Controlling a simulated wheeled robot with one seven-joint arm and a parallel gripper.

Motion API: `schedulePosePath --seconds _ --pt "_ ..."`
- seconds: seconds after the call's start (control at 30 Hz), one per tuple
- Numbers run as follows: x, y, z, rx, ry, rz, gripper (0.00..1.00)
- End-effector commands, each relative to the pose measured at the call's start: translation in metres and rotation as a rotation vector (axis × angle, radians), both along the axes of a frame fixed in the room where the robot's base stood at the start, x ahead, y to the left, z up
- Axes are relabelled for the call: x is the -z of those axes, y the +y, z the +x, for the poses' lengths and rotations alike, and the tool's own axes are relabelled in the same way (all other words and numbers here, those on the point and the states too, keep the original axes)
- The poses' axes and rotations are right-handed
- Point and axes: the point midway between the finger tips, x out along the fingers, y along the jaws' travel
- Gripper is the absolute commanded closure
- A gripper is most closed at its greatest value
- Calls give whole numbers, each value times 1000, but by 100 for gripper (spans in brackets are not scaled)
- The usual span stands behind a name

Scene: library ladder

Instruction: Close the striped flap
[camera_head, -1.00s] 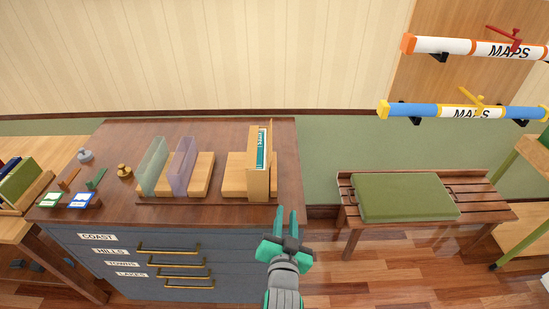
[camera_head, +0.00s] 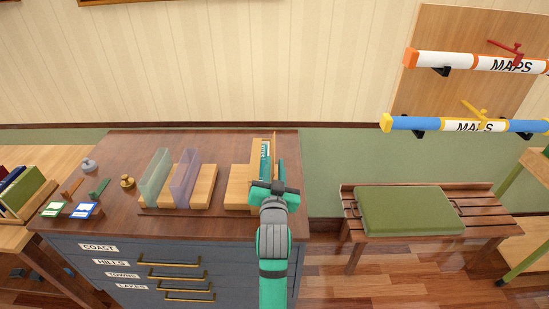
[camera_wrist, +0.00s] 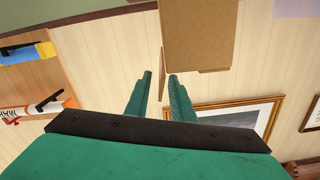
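The box (camera_wrist: 195,35) is above the right finger. I cannot tell whether a finger touches the panel.
Clear (camera_head: 155,178) and purple (camera_head: 185,178) dividers stand to the left on wooden blocks. A brass weight (camera_head: 127,182) and label cards lie farther left. A bench with a green cushion (camera_head: 410,210) is right of the cabinet, below wall-mounted map tubes (camera_head: 455,124).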

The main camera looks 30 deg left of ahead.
Motion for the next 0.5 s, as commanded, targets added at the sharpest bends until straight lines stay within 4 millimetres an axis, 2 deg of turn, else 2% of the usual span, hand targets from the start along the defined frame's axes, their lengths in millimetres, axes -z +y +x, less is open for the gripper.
schedulePosePath --seconds 0.2,0.5 --pt "0 16 25 0 -1 -1 78" --pt "0 22 35 0 0 0 78"
